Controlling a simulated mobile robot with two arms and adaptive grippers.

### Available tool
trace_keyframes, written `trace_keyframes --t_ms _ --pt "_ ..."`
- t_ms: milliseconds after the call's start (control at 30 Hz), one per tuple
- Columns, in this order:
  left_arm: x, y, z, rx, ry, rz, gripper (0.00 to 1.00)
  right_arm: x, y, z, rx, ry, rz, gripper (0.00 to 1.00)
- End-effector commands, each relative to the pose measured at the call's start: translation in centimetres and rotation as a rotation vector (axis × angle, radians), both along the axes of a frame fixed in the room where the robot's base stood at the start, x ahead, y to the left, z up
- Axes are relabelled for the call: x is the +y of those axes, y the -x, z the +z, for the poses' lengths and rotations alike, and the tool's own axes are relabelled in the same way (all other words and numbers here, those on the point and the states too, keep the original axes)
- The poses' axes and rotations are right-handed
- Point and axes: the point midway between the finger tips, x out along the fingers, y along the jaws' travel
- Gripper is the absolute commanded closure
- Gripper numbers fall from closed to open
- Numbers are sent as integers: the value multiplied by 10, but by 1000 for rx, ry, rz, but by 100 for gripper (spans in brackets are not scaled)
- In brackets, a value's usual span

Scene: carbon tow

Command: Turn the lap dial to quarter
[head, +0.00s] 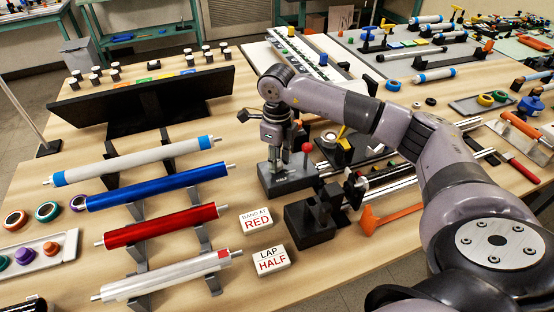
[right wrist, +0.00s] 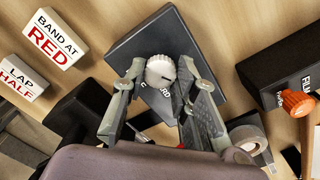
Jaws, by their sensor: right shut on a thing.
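The lap dial (right wrist: 160,70) is a pale round knob on a dark box (right wrist: 125,45); in the head view the box (head: 290,182) stands mid-table. My right gripper (right wrist: 161,72) comes down over the box, with one finger on each side of the knob, shut on it. In the head view my right gripper (head: 274,158) hides the knob. Parts of the dial's lettering show below the knob, but the fingers cover the rest, and I cannot tell which setting it points to. A white block (head: 271,260) reads "LAP HALF". My left gripper is not in view.
A block reading "BAND AT RED" (head: 256,221) stands beside the lap block. Coloured tubes (head: 160,185) lie on stands to the left. An orange knob (right wrist: 298,102) sits on another dark box.

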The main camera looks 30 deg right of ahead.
Motion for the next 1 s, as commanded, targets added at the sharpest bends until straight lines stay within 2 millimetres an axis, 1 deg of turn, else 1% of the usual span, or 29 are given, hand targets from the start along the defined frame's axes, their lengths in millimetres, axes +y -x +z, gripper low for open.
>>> trace_keyframes --t_ms 267,300,600,867,1000 --pt "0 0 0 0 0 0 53 -1 -1 1 -3 1 -1 100" --pt "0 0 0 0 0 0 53 -1 -1 1 -3 1 -1 73" --pt "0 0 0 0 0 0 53 0 0 1 -1 0 -1 53" --pt "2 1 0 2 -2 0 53 0 0 1 -1 0 -1 53" --pt "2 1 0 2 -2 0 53 0 -1 9 -3 1 -1 53"
